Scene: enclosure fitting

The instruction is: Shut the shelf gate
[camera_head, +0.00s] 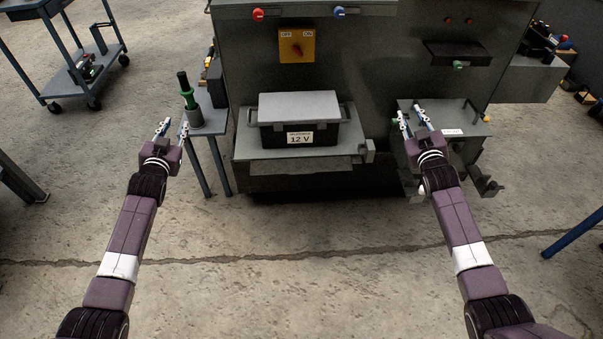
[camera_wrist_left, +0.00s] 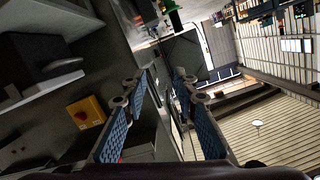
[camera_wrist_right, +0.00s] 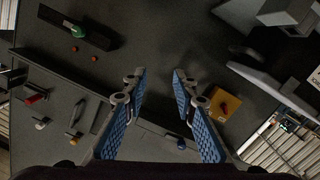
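A grey shelf (camera_head: 245,145) on the front of the enclosure holds a dark 12 V battery box (camera_head: 285,135) with a grey lid. A flap-like strip (camera_head: 300,166) lies along the shelf's front edge; I cannot tell for certain that it is the gate. A small bracket (camera_head: 368,150) sits at the shelf's right front corner. My left gripper (camera_head: 172,130) is open and empty, left of the shelf; its spread fingers show in the left wrist view (camera_wrist_left: 159,85). My right gripper (camera_head: 412,119) is open and empty, right of the shelf; its fingers show apart in the right wrist view (camera_wrist_right: 159,80).
A small side table (camera_head: 212,122) with a green and black tool (camera_head: 187,97) stands close to my left gripper. A grey box with a labelled top (camera_head: 455,131) and handles lies beside my right gripper. A yellow switch plate (camera_head: 297,46) is above the battery. The floor in front is clear.

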